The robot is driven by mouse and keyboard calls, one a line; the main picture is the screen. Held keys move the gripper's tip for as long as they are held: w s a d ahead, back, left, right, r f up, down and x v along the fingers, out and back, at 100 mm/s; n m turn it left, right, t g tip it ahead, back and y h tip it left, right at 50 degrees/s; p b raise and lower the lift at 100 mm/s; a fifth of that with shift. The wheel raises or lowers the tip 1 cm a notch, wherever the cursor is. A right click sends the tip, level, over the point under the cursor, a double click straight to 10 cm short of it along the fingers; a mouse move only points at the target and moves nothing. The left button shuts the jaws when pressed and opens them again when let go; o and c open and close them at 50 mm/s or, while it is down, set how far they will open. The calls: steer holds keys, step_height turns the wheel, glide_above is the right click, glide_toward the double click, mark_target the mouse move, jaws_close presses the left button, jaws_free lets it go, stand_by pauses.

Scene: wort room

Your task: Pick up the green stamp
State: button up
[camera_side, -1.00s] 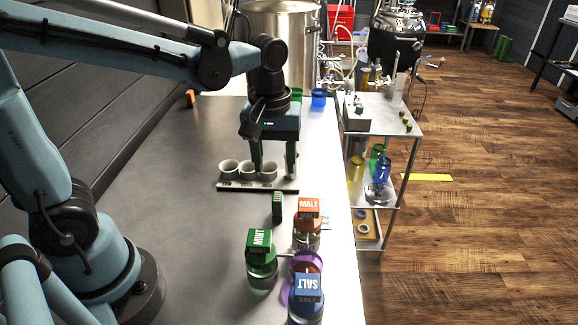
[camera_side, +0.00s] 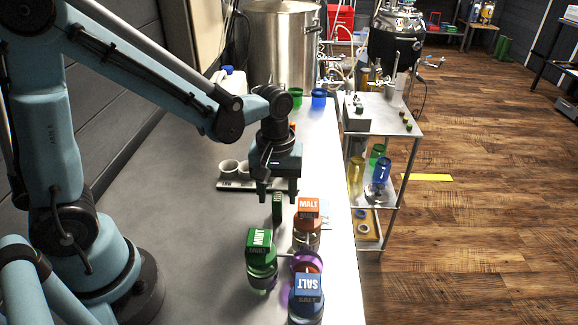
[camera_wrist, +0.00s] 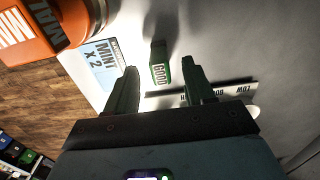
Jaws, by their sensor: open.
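The green stamp (camera_side: 277,206) stands upright on the grey table, behind the green MINT jar. In the wrist view the stamp (camera_wrist: 160,66), lettered GOOD, shows between and a little beyond my fingertips. My gripper (camera_side: 277,193) is open and empty, pointing down just above and slightly behind the stamp. In the wrist view my gripper (camera_wrist: 161,72) has one finger on each side of the stamp's line. I cannot tell the exact height gap, and no contact shows.
The MINT jar (camera_side: 262,268), orange MALT jar (camera_side: 307,230) and blue SALT jar (camera_side: 307,296) stand close in front. A label strip with white cups (camera_side: 229,166) lies behind my gripper. A MINT x 2 card (camera_wrist: 103,65) lies beside the stamp. The left table is clear.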

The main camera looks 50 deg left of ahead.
mark_target(277, 196)
steer(key=shift+f, duration=2.1)
jaws_close()
